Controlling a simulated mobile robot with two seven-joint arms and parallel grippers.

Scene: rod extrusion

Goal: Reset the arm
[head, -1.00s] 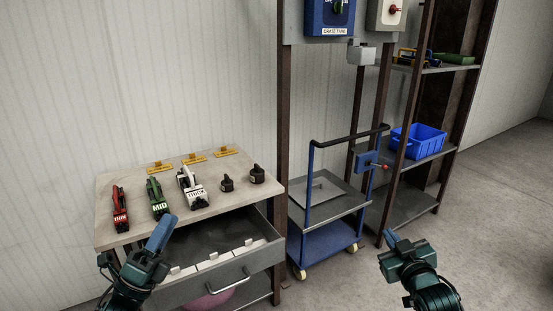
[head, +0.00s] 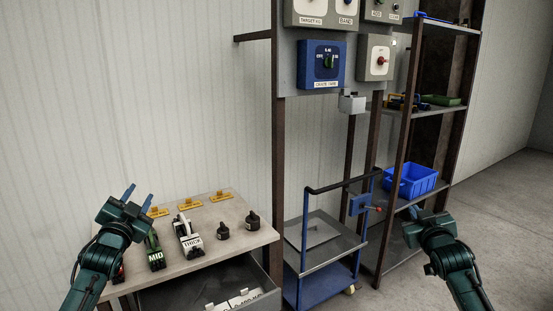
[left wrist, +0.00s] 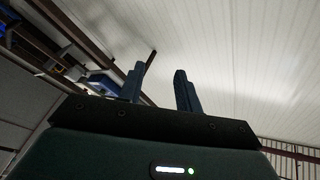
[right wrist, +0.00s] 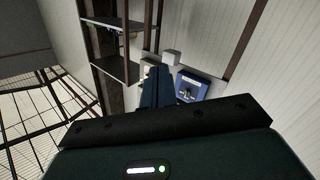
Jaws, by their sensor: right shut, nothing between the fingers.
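My left gripper (head: 126,193) is raised in front of the table's left end in the head view, fingers pointing up. Its two fingers stand apart with nothing between them in the left wrist view (left wrist: 160,88). My right gripper (head: 418,217) is raised in front of the shelf rack, right of the trolley. In the right wrist view its fingers (right wrist: 157,88) are together and hold nothing. My left arm hides most of the red tool at the table's left end.
The table (head: 190,265) carries a green MID tool (head: 155,252), a white THICK tool (head: 187,238) and two small black pieces. Its drawer (head: 215,290) is open. A blue trolley (head: 307,240) and a shelf rack with a blue crate (head: 412,181) stand right. Floor at far right is free.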

